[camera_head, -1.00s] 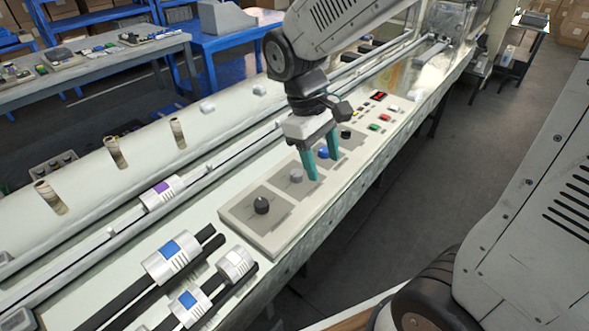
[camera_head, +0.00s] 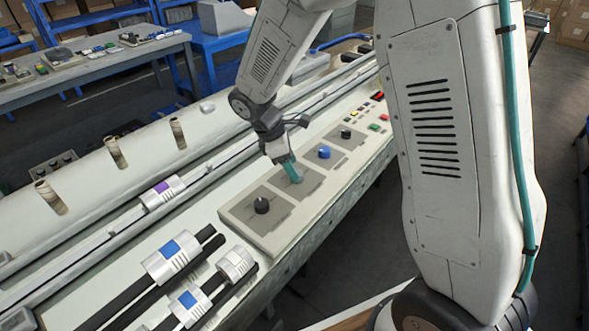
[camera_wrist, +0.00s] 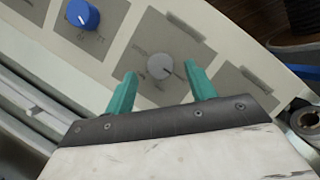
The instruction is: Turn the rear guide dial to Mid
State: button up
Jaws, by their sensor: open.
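A panel (camera_head: 236,222) carries a row of dials on dark grey plates. The near dial is black (camera_head: 261,205), then a grey dial, a blue dial (camera_head: 323,152) and a far black dial (camera_head: 346,134). My gripper (camera_head: 293,173) is open with teal fingers over the grey dial's plate and hides that dial in the head view. In the wrist view the grey dial (camera_wrist: 160,66) shows between the two open fingertips (camera_wrist: 160,76), and the blue dial (camera_wrist: 82,14) is at upper left. Contact cannot be told. Plate lettering is too small to read, so which dial is the rear guide one cannot be told.
Red and green buttons (camera_head: 374,127) lie beyond the dials. Silver rollers with blue bands (camera_head: 172,262) stand at the near left, and a roller with a purple band (camera_head: 162,193) sits on the rail. My arm covers the right side.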

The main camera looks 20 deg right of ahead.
jog(key=shift+x, duration=1.25)
jog(key=c, duration=1)
jog(key=shift+o, duration=0.2)
